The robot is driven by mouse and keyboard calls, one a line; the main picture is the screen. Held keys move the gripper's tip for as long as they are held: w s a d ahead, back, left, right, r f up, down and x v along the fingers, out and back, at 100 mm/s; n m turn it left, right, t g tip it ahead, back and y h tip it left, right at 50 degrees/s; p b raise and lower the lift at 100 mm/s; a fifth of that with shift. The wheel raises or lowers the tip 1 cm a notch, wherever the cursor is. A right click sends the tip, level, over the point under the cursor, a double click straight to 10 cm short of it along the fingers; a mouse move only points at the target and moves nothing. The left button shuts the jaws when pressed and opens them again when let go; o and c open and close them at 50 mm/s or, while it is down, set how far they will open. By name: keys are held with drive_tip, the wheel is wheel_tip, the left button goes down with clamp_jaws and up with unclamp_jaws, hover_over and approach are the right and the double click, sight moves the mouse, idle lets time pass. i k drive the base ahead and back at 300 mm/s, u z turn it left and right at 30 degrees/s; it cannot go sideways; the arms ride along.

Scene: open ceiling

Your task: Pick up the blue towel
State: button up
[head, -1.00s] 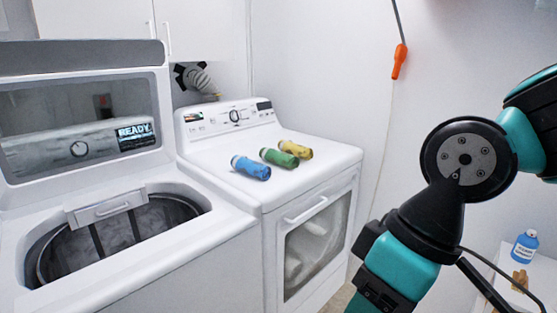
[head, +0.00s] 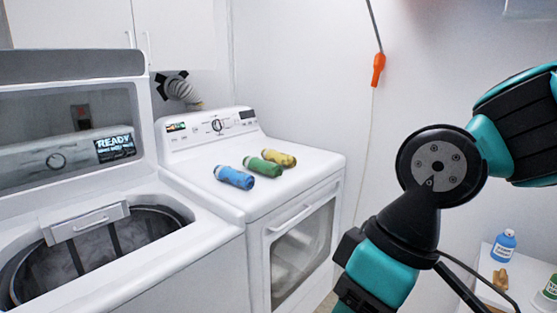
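A rolled blue towel (head: 234,177) lies on the top of the white dryer (head: 305,165), nearest the left front of three rolled towels. A green towel (head: 263,166) and a yellow towel (head: 279,157) lie beside it to the right. My arm fills the right side of the head view, well to the right of the towels. The gripper's fingers are outside the frame, so their state does not show.
A washer (head: 95,235) with its lid raised stands left of the dryer. An orange handle (head: 378,70) hangs on a cord by the wall. A blue bottle (head: 504,245) stands on a low white surface at the lower right. The dryer's right top is clear.

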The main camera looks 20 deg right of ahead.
sight(241, 179)
drive_tip(key=z, duration=0.35)
drive_tip(key=k, duration=0.5)
drive_tip(key=z, duration=0.6)
drive_tip(key=i, duration=1.2)
drive_tip(key=u, duration=0.9)
drive_tip(key=i, duration=0.75)
drive_tip(key=u, duration=1.2)
drive_tip(key=i, duration=0.45)
drive_tip(key=u, duration=0.45)
